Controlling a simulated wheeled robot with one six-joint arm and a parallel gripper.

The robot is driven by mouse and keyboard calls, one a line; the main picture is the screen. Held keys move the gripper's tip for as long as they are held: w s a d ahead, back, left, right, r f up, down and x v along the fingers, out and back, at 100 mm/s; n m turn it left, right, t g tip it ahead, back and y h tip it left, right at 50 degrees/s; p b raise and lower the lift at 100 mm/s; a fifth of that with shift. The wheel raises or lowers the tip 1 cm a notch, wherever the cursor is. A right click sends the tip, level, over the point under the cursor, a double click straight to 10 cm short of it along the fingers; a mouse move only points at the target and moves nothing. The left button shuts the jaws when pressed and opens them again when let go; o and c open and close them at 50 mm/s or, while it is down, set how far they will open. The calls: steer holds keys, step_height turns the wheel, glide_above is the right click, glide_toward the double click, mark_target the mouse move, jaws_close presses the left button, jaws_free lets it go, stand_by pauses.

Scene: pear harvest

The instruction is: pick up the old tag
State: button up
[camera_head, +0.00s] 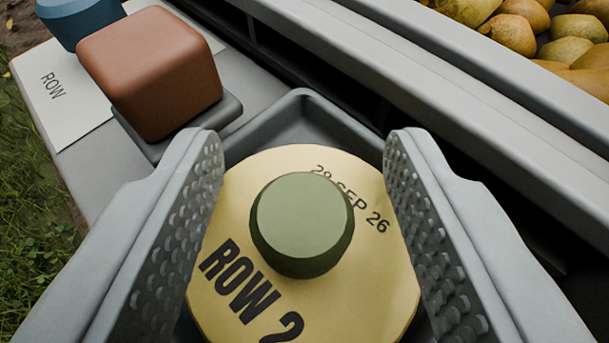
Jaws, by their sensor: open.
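The tag (225,215) is a round pale-yellow disc with a green knob (300,222) on its middle. It reads "ROW 2" and "28 SEP 26" in dark print. It lies in a grey tray (300,108) in the camera view. My gripper (303,160) is open, with one dimpled finger on each side of the disc and the knob between them. I cannot tell whether the fingers touch the disc. The disc's lower edge runs out of the picture.
A brown rounded block (155,75) on a dark base stands up left, near a white card (70,95) marked "ROW" and a blue object (80,20). A grey crate wall (420,70) runs along the right, with pears (510,32) behind it. Grass (35,190) lies at left.

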jaws_close()
